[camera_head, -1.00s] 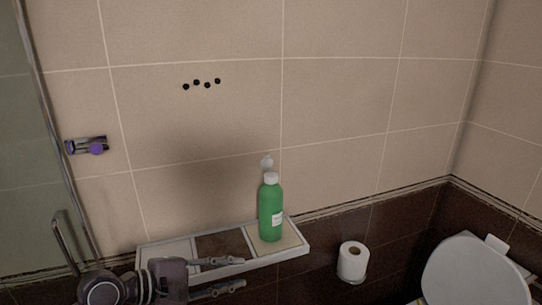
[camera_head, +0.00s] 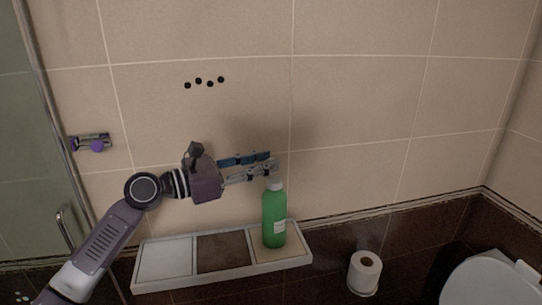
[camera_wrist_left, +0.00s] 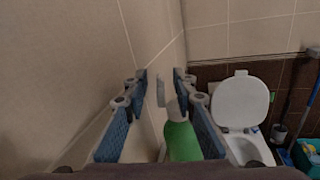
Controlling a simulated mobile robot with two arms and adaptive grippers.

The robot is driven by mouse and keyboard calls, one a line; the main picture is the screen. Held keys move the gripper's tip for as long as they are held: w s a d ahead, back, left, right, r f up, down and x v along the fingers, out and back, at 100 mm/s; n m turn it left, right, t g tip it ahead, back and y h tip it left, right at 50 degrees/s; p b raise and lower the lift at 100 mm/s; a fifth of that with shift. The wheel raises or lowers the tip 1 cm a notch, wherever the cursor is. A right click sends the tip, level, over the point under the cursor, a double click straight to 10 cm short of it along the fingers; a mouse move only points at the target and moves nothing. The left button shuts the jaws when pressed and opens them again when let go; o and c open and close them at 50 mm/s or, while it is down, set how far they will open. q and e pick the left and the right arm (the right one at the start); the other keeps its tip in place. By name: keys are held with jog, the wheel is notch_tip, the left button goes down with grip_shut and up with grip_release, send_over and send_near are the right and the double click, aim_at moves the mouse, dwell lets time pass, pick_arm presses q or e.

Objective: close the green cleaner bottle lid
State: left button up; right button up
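The green cleaner bottle (camera_head: 274,219) stands upright at the right end of the wall shelf (camera_head: 150,284). Its white cap (camera_head: 275,185) is on top. In the left wrist view the bottle (camera_wrist_left: 181,142) lies below and between the fingers, and its raised pale lid (camera_wrist_left: 160,93) stands up between the fingertips, open. In the head view the raised lid is mostly hidden by the fingers. My left gripper (camera_head: 272,163) is open, just above the cap, its fingers pointing right. The wrist view shows a gap between its fingers (camera_wrist_left: 160,82). My right gripper is not in view.
The shelf's left and middle sections are empty. A tiled wall rises close behind it. A toilet paper roll (camera_head: 365,271) hangs below right, with a toilet (camera_head: 487,284) further right. A purple-knobbed fitting (camera_head: 92,143) and a glass panel are at left.

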pick_arm(q)
jog(key=shift+w+d, duration=0.4)
jog(key=shift+d, duration=0.15)
jog(key=shift+w+d+f, duration=0.1)
jog(key=shift+w+d, duration=0.1)
jog(key=shift+d, duration=0.2)
jog(key=shift+a, duration=0.1)
grip_shut()
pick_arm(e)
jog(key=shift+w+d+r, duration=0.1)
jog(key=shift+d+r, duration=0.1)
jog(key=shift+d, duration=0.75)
